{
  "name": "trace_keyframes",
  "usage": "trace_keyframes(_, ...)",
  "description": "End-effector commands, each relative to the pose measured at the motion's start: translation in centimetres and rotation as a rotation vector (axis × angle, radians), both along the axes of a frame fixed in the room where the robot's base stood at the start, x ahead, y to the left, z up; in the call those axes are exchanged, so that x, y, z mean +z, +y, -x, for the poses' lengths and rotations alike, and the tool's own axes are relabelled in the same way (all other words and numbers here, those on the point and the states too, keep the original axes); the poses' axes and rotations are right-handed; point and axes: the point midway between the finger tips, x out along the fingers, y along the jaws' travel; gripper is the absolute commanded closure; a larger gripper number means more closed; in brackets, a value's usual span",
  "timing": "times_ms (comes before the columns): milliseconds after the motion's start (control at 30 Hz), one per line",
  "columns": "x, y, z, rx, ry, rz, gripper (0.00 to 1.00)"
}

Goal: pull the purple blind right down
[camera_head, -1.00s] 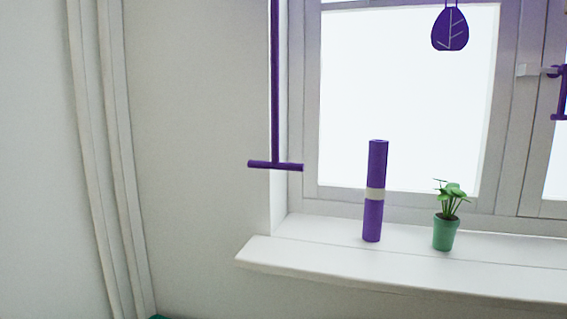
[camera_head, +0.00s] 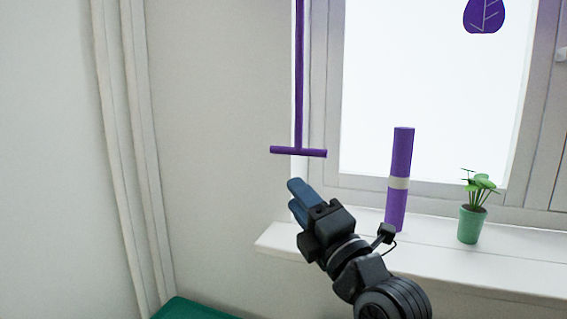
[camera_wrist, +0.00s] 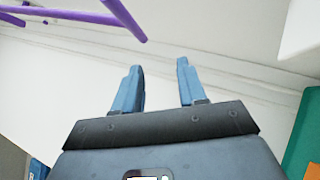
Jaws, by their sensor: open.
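A purple rod (camera_head: 299,80) hangs down beside the window and ends in a short purple crossbar (camera_head: 298,152), like an upside-down T. Its upper end is out of view, and the blind itself does not show. My gripper (camera_head: 293,197) is open and empty, just below the crossbar and apart from it, with its blue fingers pointing up and left. In the wrist view, purple bars (camera_wrist: 70,14) cross the upper left, beyond the left finger. Nothing lies between the open fingers (camera_wrist: 160,66).
A purple roll with a pale band (camera_head: 400,180) stands on the white sill (camera_head: 460,262), beside a green potted plant (camera_head: 472,222). A purple leaf shape (camera_head: 484,14) hangs before the window. Pale vertical pipes (camera_head: 125,150) run at left. A green surface (camera_head: 190,310) lies below.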

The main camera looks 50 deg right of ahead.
Motion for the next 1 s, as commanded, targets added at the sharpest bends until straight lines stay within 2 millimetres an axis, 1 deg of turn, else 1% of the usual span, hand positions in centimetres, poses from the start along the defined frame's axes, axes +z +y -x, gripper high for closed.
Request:
trace_keyframes(33,1.4,-0.7,-0.3,-0.024,-0.004,0.055,0.59)
trace_keyframes(100,2.6,-1.4,-0.6,-0.05,0.0,0.116,0.59)
trace_keyframes(200,3.6,-1.8,-0.8,-0.071,0.003,0.167,0.59)
trace_keyframes(367,4.5,-2.4,-1.9,-0.078,0.006,0.184,0.59)
trace_keyframes(700,6.5,-3.9,-6.2,-0.077,0.006,0.184,0.59)
trace_keyframes(833,6.8,-4.2,-7.2,-0.077,0.006,0.184,0.59)
trace_keyframes(1000,6.8,-4.3,-7.6,-0.077,0.007,0.182,0.59)
